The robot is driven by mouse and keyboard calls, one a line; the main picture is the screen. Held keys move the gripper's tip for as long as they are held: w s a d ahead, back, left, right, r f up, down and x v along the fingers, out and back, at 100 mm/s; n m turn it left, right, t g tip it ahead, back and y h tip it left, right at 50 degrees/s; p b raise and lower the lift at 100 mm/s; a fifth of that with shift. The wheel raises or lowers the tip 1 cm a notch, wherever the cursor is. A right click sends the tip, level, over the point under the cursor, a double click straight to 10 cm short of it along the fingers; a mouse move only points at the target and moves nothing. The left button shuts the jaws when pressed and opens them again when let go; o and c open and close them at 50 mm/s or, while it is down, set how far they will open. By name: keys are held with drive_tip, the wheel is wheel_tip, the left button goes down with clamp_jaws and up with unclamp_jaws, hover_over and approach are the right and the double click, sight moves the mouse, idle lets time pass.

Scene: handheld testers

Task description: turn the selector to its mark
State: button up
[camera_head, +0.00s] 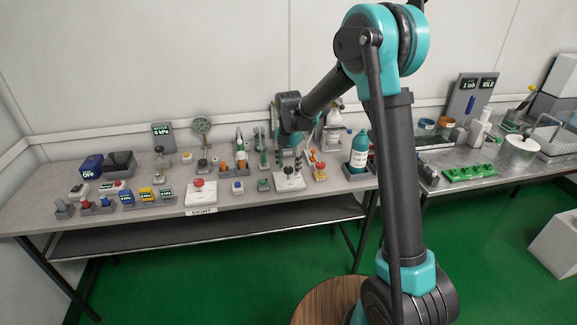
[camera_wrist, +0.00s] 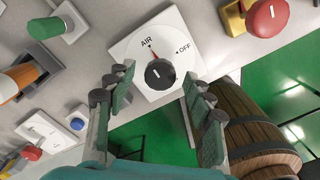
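The selector is a white square plate (camera_wrist: 186,61) with a round black knob (camera_wrist: 160,74) and printed words AIR and OFF. A thin red line lies between the knob and AIR, and a small black triangle sits by OFF. A short white line shows on the knob. In the head view the selector (camera_head: 289,183) is near the bench's front edge. My gripper (camera_wrist: 155,82) is open, its two fingers apart on either side of the knob in the wrist view. In the head view my gripper (camera_head: 290,157) hangs just above the selector; contact cannot be told.
A red button on a yellow base (camera_wrist: 268,16) is beside the selector. A white plate with a red button (camera_head: 200,191) and a small blue-button box (camera_head: 238,187) stand left. A teal bottle (camera_head: 359,150) stands right. A wooden barrel (camera_wrist: 256,128) is below the bench edge.

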sight(289, 168)
drive_tip(key=shift+r, duration=0.1)
wheel_tip(289, 168, up, 12)
idle(0.5)
drive_tip(key=s+d+f+m+t, duration=0.1)
drive_tip(key=s+d+f+m, duration=0.1)
drive_tip(key=s+d+m, duration=0.5)
drive_tip(key=s+d+f+m+t, duration=0.15)
drive_tip(key=s+d+m, duration=0.25)
drive_tip(key=d+m, duration=0.45)
drive_tip(key=s+d+f+m+t, duration=0.1)
drive_tip(key=s+d+f+m, duration=0.3)
drive_tip(key=s+m, duration=0.3)
drive_tip(key=s+d+f+m, duration=0.5)
drive_tip(key=s+d+m, duration=0.1)
drive_tip(key=s+m, duration=0.2)
drive_tip(key=shift+s+d+t, duration=0.3)
drive_tip(key=shift+s+t, duration=0.05)
drive_tip(key=shift+s, duration=0.45)
